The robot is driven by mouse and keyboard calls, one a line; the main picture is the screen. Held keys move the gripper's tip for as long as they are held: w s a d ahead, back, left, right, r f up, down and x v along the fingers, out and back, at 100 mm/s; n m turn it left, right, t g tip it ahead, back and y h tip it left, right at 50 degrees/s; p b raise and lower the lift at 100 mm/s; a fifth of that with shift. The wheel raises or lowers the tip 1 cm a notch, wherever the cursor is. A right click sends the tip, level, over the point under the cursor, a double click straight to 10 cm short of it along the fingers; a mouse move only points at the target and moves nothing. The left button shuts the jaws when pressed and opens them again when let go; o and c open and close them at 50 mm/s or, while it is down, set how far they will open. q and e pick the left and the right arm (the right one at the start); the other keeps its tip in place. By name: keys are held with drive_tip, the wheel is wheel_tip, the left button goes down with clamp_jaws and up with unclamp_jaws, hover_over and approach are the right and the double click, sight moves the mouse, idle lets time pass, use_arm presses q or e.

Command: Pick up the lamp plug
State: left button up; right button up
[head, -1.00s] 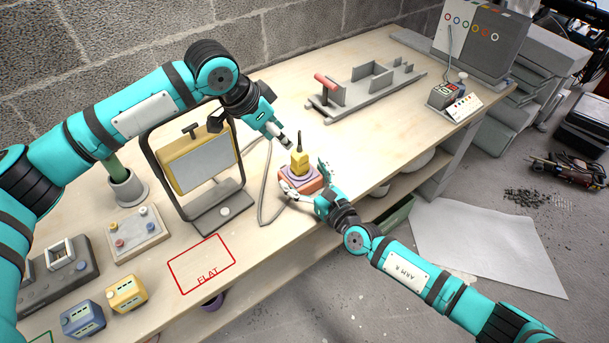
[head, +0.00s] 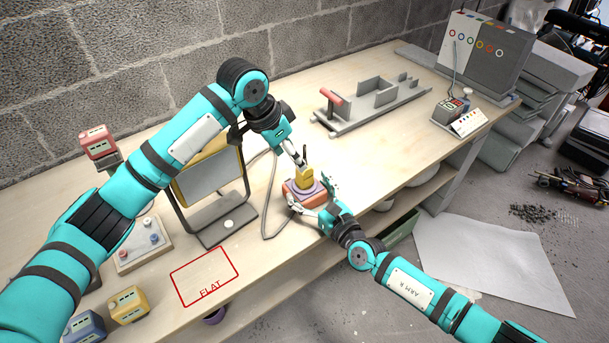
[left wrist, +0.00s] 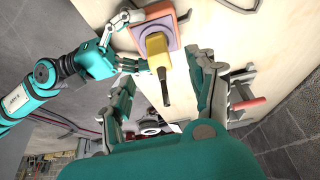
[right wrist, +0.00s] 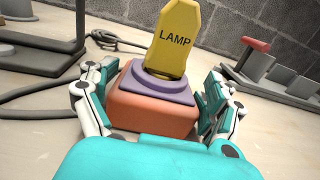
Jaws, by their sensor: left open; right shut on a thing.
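The yellow lamp plug (head: 305,179), marked LAMP, stands upright on a purple round seat on top of an orange-red block (right wrist: 148,113). In the right wrist view the plug (right wrist: 172,42) shows its label. My right gripper (head: 313,200) is shut on the orange-red block, one finger at each side. My left gripper (head: 301,163) is open just above the plug. In the left wrist view the plug (left wrist: 157,50) with its dark cord end lies between the open left fingers (left wrist: 165,88), which do not visibly touch it.
A work lamp (head: 211,174) on a stand is left of the block, its grey cable on the table. A grey rack with a red handle (head: 331,97) stands behind. A red FLAT outline (head: 204,277) marks clear tabletop at the front.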

sight(304, 173)
use_arm(q)
drive_tip(key=x, duration=0.9)
drive_tip(key=shift+w+d+f, duration=0.1)
drive_tip(key=shift+d, duration=0.1)
drive_tip(key=shift+c, duration=0.3)
drive_tip(key=c, duration=1.1)
